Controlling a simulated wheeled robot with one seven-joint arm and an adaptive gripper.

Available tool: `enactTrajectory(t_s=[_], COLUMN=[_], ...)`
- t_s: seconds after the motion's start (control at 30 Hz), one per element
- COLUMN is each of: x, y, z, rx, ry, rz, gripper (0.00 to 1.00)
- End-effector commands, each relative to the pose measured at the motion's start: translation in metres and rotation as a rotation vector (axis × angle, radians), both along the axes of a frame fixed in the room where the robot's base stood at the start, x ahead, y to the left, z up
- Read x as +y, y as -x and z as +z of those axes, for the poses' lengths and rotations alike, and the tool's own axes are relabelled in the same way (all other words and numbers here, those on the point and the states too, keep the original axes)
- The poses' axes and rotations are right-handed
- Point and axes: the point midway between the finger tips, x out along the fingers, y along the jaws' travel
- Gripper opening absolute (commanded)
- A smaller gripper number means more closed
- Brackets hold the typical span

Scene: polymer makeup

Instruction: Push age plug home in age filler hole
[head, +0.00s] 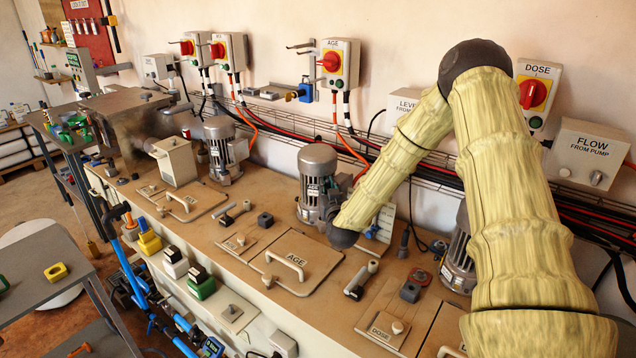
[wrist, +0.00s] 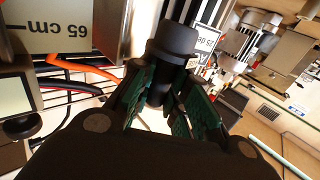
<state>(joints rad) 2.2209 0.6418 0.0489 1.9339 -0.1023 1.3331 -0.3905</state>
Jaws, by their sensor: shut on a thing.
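In the wrist view my gripper (wrist: 170,88) has its green-padded fingers closed around the dark stem of a round-headed black plug (wrist: 178,42). The plug's head stands out beyond the fingertips. I take it for the age plug, but no label on it shows. In the head view my arm reaches down beside the age motor, and its dark wrist joint hides the gripper and the plug. The hatch marked AGE (head: 298,264) lies shut on the bench in front of the motor. I cannot make out the age filler hole or how the plug stands to it.
The grey age motor (head: 318,180) stands just left of my wrist. A wire cable tray with red and black cables runs along the wall behind. A 65 cm label (wrist: 62,38) shows near the gripper.

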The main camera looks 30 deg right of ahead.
Motion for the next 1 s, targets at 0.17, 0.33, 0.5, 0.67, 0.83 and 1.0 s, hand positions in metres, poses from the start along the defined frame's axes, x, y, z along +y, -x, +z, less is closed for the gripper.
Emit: enactTrajectory(t_s=[0.17, 0.33, 0.5, 0.67, 0.83, 1.0], x=[0.006, 0.009, 0.008, 0.007, 0.006, 0.006], y=[-0.004, -0.006, -0.004, -0.003, -0.003, -0.003], z=[0.000, 0.000, 0.000, -0.005, -0.016, -0.029], rx=[-0.001, -0.001, -0.001, 0.000, 0.000, 0.000], ry=[0.000, 0.000, 0.001, 0.000, 0.000, 0.001], rz=[0.008, 0.011, 0.010, 0.008, 0.007, 0.007], gripper=[0.00, 0.00, 0.00, 0.00, 0.00, 0.00])
